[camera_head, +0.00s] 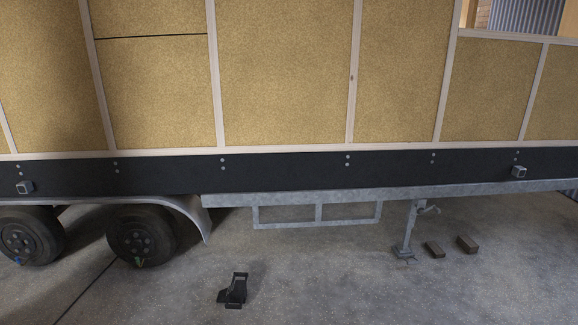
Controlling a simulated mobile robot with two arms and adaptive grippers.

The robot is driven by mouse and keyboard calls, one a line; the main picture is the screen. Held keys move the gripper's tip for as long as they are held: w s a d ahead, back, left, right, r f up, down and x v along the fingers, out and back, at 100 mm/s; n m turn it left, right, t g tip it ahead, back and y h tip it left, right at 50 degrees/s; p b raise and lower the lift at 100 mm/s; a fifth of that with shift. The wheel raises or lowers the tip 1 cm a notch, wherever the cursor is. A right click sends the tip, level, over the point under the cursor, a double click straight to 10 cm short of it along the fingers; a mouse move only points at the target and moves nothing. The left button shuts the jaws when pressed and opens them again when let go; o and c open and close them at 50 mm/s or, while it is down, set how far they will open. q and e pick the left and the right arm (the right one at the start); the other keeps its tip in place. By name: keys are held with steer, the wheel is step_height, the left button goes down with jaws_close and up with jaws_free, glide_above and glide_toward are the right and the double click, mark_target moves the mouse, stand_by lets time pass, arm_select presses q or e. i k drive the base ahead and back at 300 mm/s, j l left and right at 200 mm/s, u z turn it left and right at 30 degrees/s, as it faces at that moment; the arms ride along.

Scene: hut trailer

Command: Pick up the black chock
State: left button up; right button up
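The black chock (233,290) sits by itself on the concrete floor, low in the head view and a little left of the middle. It is a small dark wedge-like piece with an upright part and a flat foot. It lies in front of the trailer, to the right of the nearer wheel and apart from it. Nothing touches or covers it. Neither of my grippers shows in the head view.
The trailer's black side rail (290,172) and grey metal frame (317,214) span the view behind the chock. Two wheels (141,236) stand at left. A support leg (407,232) and two brown blocks (467,244) stand at right. The floor around the chock is clear.

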mark_target(237, 293)
steer(key=i+u, duration=0.25)
steer(key=i, duration=0.25)
steer(key=i+l+u, duration=0.25)
steer(key=i, duration=0.2)
steer(key=i+l+u, duration=0.3)
steer(key=i, duration=0.2)
steer(key=i+l+u, duration=0.25)
steer(key=i, duration=0.2)
steer(key=l, duration=0.05)
